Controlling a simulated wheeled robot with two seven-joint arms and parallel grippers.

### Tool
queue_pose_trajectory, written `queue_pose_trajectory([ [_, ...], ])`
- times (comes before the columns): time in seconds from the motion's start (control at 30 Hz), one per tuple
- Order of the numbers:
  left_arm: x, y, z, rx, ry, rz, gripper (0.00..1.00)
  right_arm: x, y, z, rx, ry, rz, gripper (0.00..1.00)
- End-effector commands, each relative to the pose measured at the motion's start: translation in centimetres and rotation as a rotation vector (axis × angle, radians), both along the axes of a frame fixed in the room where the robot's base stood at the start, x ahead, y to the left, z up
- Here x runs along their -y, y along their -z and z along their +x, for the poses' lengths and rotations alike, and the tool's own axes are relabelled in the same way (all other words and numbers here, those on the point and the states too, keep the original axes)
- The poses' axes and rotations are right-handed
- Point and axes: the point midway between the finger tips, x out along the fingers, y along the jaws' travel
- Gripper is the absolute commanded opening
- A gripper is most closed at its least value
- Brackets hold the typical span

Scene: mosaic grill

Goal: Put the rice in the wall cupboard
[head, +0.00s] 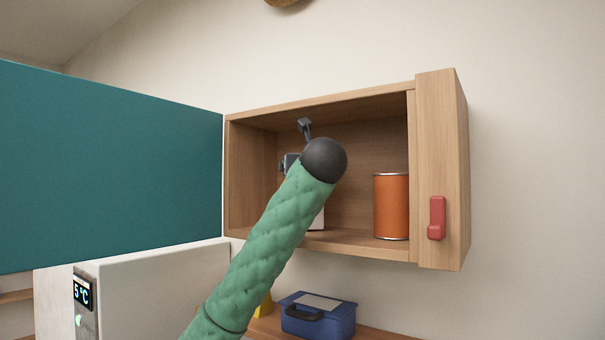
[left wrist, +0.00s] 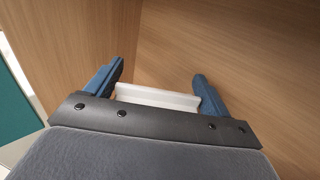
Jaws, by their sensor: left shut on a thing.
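The wall cupboard (head: 440,130) is a wooden box with an open front. The rice appears to be a white, box-like thing (left wrist: 158,96) between my left fingers; its label is not visible. A small part of this white thing (head: 318,219) shows behind my arm, just above the cupboard floor; I cannot tell whether it touches. My left gripper (left wrist: 158,82) is shut on it inside the cupboard, facing wood panels. In the head view my green-sleeved left arm hides most of the gripper and the thing. My right gripper is out of view.
An orange can (head: 391,206) stands on the cupboard floor at the right. A wooden front panel with a red handle (head: 437,217) is at the right. A large teal panel (head: 110,165) borders the left. A blue box (head: 318,318) sits on a shelf below.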

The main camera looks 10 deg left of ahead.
Motion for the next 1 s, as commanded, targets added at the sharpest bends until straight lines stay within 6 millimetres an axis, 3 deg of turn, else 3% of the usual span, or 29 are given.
queue_pose_trajectory([
  [0.47,-0.07,0.26,-0.16,0.001,-0.001,0.000,0.15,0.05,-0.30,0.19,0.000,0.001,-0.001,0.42],
  [0.5,-0.05,0.37,-0.13,0.000,-0.001,0.001,0.84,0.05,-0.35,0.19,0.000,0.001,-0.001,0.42],
  [0.57,-0.05,0.33,-0.13,0.000,-0.001,0.000,0.95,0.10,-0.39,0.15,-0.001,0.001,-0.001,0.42],
  [0.6,-0.05,0.34,-0.13,0.000,-0.001,0.000,1.00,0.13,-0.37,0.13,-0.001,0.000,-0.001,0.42],
  [1.0,0.30,-0.02,-0.91,0.002,0.000,0.001,1.00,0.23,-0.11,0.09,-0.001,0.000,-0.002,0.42],
])
